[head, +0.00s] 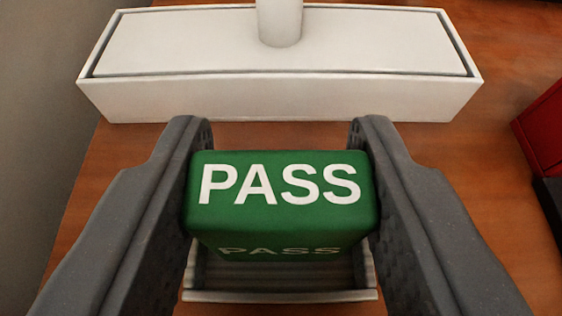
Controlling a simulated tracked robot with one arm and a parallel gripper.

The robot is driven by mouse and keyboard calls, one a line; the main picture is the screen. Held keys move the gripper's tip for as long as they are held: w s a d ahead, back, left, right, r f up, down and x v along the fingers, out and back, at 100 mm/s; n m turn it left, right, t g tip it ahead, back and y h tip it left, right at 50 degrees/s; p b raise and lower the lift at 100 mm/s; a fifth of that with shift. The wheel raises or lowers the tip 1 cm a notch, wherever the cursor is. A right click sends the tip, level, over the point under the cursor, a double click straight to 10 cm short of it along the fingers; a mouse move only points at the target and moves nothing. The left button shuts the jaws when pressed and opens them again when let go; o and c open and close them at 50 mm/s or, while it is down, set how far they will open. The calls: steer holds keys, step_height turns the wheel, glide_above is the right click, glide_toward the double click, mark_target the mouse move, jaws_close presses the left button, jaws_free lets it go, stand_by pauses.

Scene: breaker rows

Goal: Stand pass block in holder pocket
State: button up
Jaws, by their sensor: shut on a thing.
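The green pass block (281,192) has "PASS" in white letters on its top face and again, darker, on its near face. My gripper (280,180) is shut on it, with one dark finger against its left side and one against its right. The block looks level between the fingers. Just below and nearer than it is a small pale grey piece with side walls and a front rim (280,296), which may be the holder pocket. The block hides much of it. I cannot tell whether the block's lower end is inside it or above it.
A wide white rectangular base (270,98) with an upright white post (280,22) stands beyond the block. A red object (545,130) and a dark one (550,205) are at the right edge. Brown wooden surface (450,150) shows between them. A grey surface borders the left.

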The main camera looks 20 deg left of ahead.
steer(key=shift+f, duration=0.5)
steer(key=o, duration=1.1)
steer(key=shift+c, duration=0.2)
steer(key=shift+s+r, duration=0.1)
